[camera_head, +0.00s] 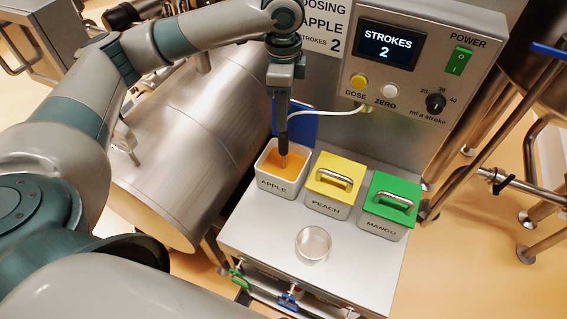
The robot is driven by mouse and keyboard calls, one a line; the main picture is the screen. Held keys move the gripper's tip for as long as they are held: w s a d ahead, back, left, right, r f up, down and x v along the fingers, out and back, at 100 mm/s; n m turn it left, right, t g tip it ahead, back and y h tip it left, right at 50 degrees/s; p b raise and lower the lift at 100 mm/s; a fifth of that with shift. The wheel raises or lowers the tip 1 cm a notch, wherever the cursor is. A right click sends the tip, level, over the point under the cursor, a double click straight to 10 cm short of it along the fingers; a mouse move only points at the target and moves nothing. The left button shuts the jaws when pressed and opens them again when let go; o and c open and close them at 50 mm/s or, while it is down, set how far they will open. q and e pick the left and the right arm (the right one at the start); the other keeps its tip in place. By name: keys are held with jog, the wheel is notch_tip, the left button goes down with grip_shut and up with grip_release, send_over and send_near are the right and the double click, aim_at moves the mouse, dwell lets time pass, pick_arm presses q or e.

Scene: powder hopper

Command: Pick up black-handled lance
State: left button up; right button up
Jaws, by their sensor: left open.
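The black-handled lance (283,138) stands nearly upright in the APPLE tub (277,186), its thin metal tip in the orange contents. A white hose runs right from its upper part to the dosing panel. My left gripper (284,98) points straight down over the top of the lance handle, with its jaws open. It overlaps the handle's upper end in this view. I cannot tell whether the fingers touch the handle. My right gripper is out of view.
The yellow-lidded PEACH tub (333,186) and green-lidded MANGO tub (389,206) stand right of APPLE. A blue lid (302,127) is upright behind APPLE. The dosing panel (422,65) reads STROKES 2.

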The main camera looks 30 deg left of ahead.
aim_at(284, 135)
pick_arm(q)
notch_tip(284, 135, down, 7)
jog(key=shift+p, duration=1)
jog(key=shift+f, duration=0.55)
jog(key=shift+w+f+p, duration=0.1)
jog(key=shift+f+p, duration=0.3)
jog(key=shift+p, duration=0.1)
jog(key=f+p, duration=0.1)
jog(key=f, duration=0.1)
jog(key=f+p, duration=0.1)
jog(key=shift+w+a+f, duration=0.1)
jog(key=shift+w+f, duration=0.1)
jog(key=shift+f, duration=0.5)
grip_shut()
